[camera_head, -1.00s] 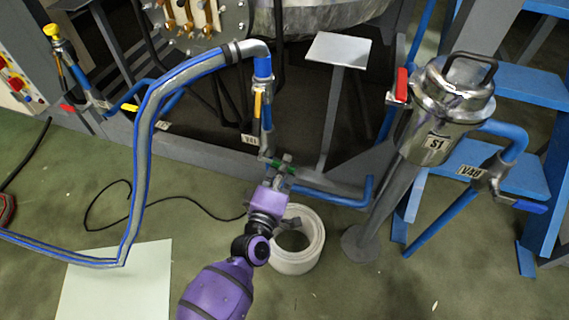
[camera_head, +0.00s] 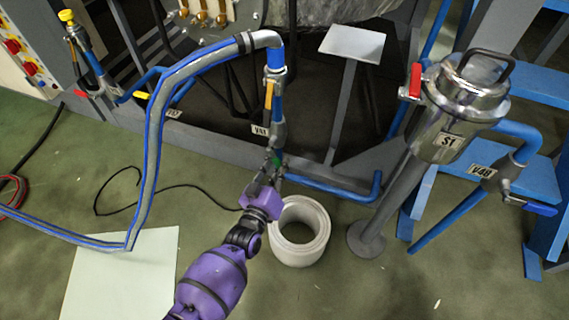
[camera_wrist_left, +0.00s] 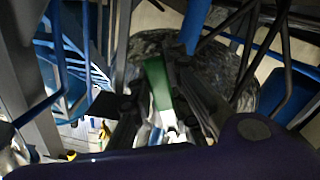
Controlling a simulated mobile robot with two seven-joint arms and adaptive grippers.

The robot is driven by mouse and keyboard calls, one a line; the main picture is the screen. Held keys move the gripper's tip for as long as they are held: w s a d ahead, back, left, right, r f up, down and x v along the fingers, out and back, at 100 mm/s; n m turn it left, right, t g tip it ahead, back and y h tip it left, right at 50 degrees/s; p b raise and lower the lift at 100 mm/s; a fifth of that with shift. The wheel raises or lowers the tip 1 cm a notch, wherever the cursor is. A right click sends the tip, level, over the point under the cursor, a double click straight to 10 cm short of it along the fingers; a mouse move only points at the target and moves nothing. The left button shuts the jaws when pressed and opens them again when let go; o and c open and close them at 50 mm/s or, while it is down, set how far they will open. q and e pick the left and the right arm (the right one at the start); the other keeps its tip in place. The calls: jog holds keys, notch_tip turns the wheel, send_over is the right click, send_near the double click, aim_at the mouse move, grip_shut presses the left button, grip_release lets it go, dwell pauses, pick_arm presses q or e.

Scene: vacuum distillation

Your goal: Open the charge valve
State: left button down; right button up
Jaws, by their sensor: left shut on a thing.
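A valve with a green handle (camera_head: 278,158) sits at the lower end of the pipe labelled V41 (camera_head: 260,130). My left gripper (camera_head: 271,170) reaches it from below and in front, and its fingers are shut on the green handle. In the left wrist view the green handle (camera_wrist_left: 157,82) stands between the two dark fingers (camera_wrist_left: 160,110). The fingers hide part of the handle and the valve body. My right gripper is not in view.
A blue-striped hose (camera_head: 150,150) curves left of the valve. A blue pipe (camera_head: 335,190) runs low to its right. A white ring (camera_head: 298,250) stands on the floor beside my left wrist. Vessel S1 (camera_head: 455,105) stands on a post at the right.

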pick_arm(q)
jog(key=shift+w+a+f+m, duration=0.2)
jog(key=shift+a+m, duration=0.4)
jog(key=shift+m, duration=0.4)
jog(key=shift+w+a+f+m, duration=0.15)
jog(key=shift+a+m, duration=0.4)
jog(key=shift+m, duration=0.45)
jog(key=c, duration=1.6)
grip_release()
jog(key=shift+c, duration=0.2)
jog(key=v, duration=1.2)
jog(key=shift+r, duration=0.1)
